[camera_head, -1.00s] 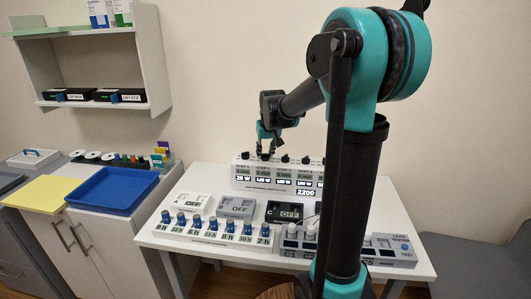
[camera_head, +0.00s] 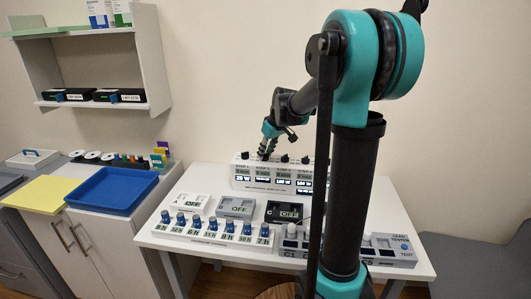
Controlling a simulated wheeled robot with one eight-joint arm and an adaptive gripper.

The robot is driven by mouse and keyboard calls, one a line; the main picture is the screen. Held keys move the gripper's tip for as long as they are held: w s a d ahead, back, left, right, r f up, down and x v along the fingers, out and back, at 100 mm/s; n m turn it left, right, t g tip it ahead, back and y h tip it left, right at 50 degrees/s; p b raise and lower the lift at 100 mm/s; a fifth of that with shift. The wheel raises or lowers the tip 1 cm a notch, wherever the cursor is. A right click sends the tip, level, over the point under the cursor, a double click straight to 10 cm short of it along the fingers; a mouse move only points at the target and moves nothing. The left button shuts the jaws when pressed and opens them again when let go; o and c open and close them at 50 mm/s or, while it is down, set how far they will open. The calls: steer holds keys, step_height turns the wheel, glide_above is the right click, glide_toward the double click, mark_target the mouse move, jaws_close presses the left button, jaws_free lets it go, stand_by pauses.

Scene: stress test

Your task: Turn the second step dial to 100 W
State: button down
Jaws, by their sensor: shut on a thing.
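A white step box (camera_head: 238,178) stands at the back of the white table, with a row of black dials along its top and small readouts on its front. The first dial (camera_head: 245,155) is at the left end, above a readout that seems to show 25 W. My gripper (camera_head: 263,154) comes down from above onto the second dial and is shut on it. The fingers hide most of that dial. The second readout (camera_head: 263,179) is too small to read surely. The third dial (camera_head: 284,159) is free to the right. My arm covers the box's right end.
In front stand OFF boxes (camera_head: 235,207), a row of blue knobs (camera_head: 213,226) and a grey panel with a lamp tester (camera_head: 392,246). A blue tray (camera_head: 112,188) is on the left cabinet. A shelf (camera_head: 105,105) hangs above it.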

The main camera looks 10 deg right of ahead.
steer(key=shift+n+g+y, duration=0.4)
steer(key=shift+n, duration=1.2)
steer(key=c, duration=1.2)
jaws_free()
steer(key=v, duration=1.2)
steer(key=shift+d, duration=0.15)
steer(key=shift+w, duration=0.1)
